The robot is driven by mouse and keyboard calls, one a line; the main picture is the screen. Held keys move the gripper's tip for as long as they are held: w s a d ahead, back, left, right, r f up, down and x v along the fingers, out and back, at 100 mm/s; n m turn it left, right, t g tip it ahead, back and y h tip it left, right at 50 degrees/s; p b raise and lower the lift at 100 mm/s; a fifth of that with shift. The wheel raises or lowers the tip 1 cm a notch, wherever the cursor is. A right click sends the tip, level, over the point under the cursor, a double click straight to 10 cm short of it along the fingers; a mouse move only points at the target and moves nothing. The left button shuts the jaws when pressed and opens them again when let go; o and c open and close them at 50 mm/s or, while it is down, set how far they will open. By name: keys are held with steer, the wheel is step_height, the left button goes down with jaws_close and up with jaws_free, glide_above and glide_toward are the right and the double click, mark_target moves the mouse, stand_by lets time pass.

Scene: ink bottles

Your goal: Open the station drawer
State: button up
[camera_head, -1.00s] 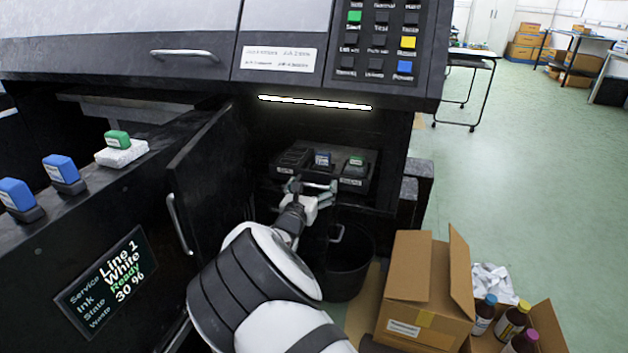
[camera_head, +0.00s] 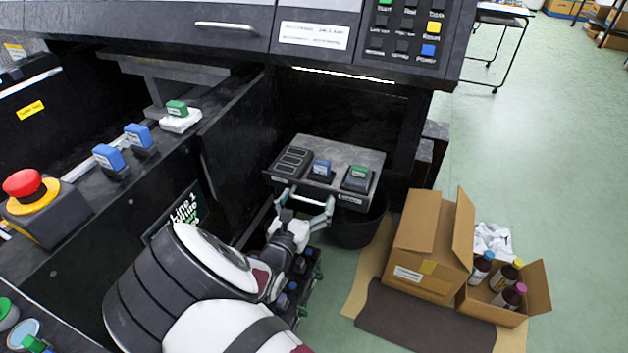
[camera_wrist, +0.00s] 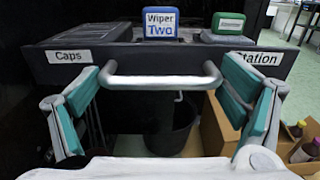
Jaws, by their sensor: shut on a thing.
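The station drawer (camera_head: 267,182) is a dark grey tray sticking out of the black machine. It holds a slotted black block (camera_head: 292,163), a blue-topped piece (camera_head: 321,170) and a green-topped piece (camera_head: 358,177). In the wrist view its front carries a "Caps" label (camera_wrist: 68,57) and a "Station" label (camera_wrist: 253,58); the blue piece reads "Wiper Two".
A black bin (camera_head: 357,229) stands under the drawer. An open black door (camera_head: 238,150) is to the left. Several bottles stand below my wrist. An open carton (camera_head: 425,243) and a bottle box (camera_head: 535,290) stand right. Green floor (camera_head: 540,140) beyond is clear.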

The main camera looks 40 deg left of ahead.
steer(key=shift+d+p+v, duration=0.15)
steer(key=shift+p+v, duration=0.05)
steer(key=shift+v, duration=0.5)
steer(key=shift+d+p+v, duration=0.15)
steer(key=shift+p+v, duration=0.05)
steer(key=shift+v, duration=0.5)
steer(key=shift+w+f, duration=0.1)
steer(key=o, duration=1.4)
steer(key=shift+o, duration=0.2)
step_height(320, 180, up, 10)
